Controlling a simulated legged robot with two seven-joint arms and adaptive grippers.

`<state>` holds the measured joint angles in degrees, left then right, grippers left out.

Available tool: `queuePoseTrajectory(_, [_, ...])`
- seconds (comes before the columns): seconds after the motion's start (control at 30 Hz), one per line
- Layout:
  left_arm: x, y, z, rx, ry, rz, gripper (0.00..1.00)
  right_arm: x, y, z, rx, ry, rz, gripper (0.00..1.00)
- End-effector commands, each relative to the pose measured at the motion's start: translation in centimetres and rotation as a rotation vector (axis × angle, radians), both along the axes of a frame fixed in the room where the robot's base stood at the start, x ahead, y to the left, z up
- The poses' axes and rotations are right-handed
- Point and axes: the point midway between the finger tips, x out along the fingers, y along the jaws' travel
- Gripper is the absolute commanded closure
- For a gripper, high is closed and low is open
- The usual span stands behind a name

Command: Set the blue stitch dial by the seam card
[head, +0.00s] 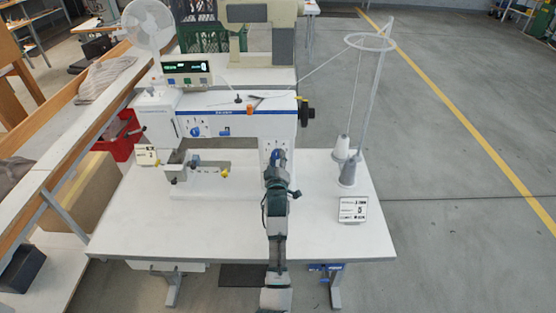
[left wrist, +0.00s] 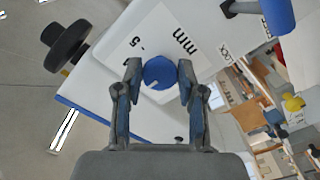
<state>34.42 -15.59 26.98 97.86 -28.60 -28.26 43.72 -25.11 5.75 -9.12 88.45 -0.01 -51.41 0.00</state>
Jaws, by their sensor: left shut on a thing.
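The blue stitch dial (left wrist: 160,73) is on the white face of the sewing machine (head: 237,126), with "mm" and "5" printed around it. A small pale mark shows on the dial's lower left. My left gripper (left wrist: 158,80) is shut on the dial, one finger on each side. In the head view my left gripper (head: 277,160) reaches up to the machine's right pillar and hides most of the dial. Another small card (head: 146,155) stands at left. My right gripper is out of view.
The white table (head: 330,240) is mostly clear in front. Thread cones (head: 348,172) on a tall stand are at right. A black handwheel (head: 304,111) sits at the machine's right end. A fan (head: 149,24) and a lit display (head: 187,67) are behind at left.

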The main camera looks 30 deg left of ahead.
Motion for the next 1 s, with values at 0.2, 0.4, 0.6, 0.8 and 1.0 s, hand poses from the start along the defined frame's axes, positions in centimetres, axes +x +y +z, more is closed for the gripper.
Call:
queuePoseTrajectory(0.2, [-0.1, 0.2, -0.2, 0.0, 0.004, 0.004, 0.59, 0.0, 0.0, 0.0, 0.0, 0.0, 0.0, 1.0])
queuePoseTrajectory(0.4, [0.0, 0.1, -0.2, 0.001, 0.005, 0.002, 0.37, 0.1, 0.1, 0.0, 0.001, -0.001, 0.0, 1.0])
queuePoseTrajectory(0.6, [0.1, 0.1, -0.1, 0.001, 0.003, 0.002, 0.37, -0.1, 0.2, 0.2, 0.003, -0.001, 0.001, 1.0])
queuePoseTrajectory(0.8, [0.0, 0.1, 2.5, 0.001, -0.002, 0.002, 0.37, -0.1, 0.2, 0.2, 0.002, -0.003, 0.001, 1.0])
queuePoseTrajectory(1.0, [0.0, 0.0, 6.8, 0.001, -0.004, 0.001, 0.37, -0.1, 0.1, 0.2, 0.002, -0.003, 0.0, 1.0])
